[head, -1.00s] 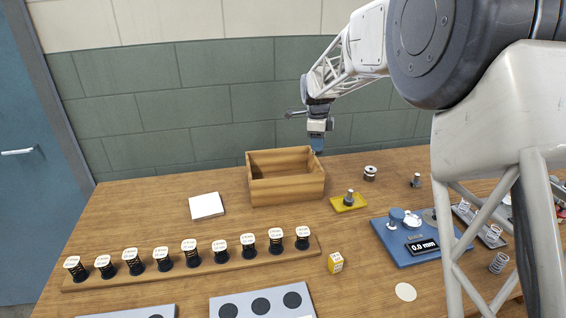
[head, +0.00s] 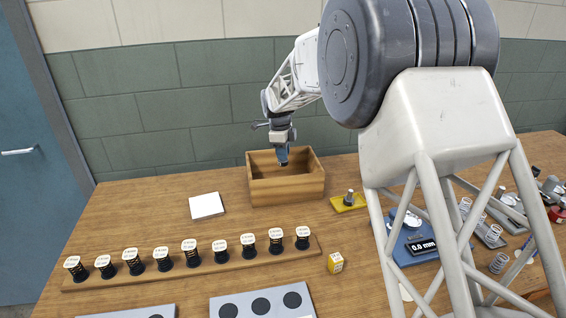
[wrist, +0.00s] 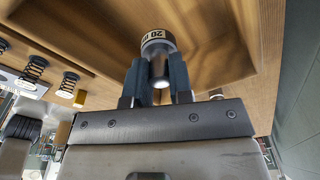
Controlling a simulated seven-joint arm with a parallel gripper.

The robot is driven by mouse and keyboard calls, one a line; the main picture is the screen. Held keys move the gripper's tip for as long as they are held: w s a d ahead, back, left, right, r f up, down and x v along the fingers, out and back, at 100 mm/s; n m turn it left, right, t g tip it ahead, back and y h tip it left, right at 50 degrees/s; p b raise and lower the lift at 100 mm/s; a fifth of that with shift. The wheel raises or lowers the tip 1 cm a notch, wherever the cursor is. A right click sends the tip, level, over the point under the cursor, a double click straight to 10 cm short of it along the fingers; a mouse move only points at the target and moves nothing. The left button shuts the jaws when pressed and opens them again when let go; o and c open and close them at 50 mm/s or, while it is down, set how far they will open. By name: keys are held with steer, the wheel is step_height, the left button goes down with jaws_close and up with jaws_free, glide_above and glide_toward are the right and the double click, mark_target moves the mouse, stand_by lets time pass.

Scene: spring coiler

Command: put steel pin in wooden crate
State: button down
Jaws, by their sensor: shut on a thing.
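My gripper (head: 283,163) is shut and hangs over the wooden crate (head: 290,190), near the crate's back part in the head view. In the wrist view the fingers (wrist: 158,85) are closed on a short grey metal cylinder, seemingly the steel pin (wrist: 159,68). It has a pale end band with dark print that seems to start with "20". In the head view the held piece is too small to make out. The crate is an open box on the table; its wooden floor and walls (wrist: 235,85) fill much of the wrist view beyond the held piece.
A yellow plate (head: 342,207) with an upright grey metal piece (head: 349,197) stands right of the crate. A white square pad (head: 206,205) lies to the left. Several springs stand on a long wooden rack (head: 200,265) in front. My arm hides part of the blue gauge (head: 405,250).

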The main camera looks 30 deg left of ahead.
mark_target(283, 162)
steer(key=shift+r, duration=0.45)
steer(key=shift+f, duration=2.5)
steer(key=shift+f, duration=2.5)
steer(key=shift+f, duration=0.2)
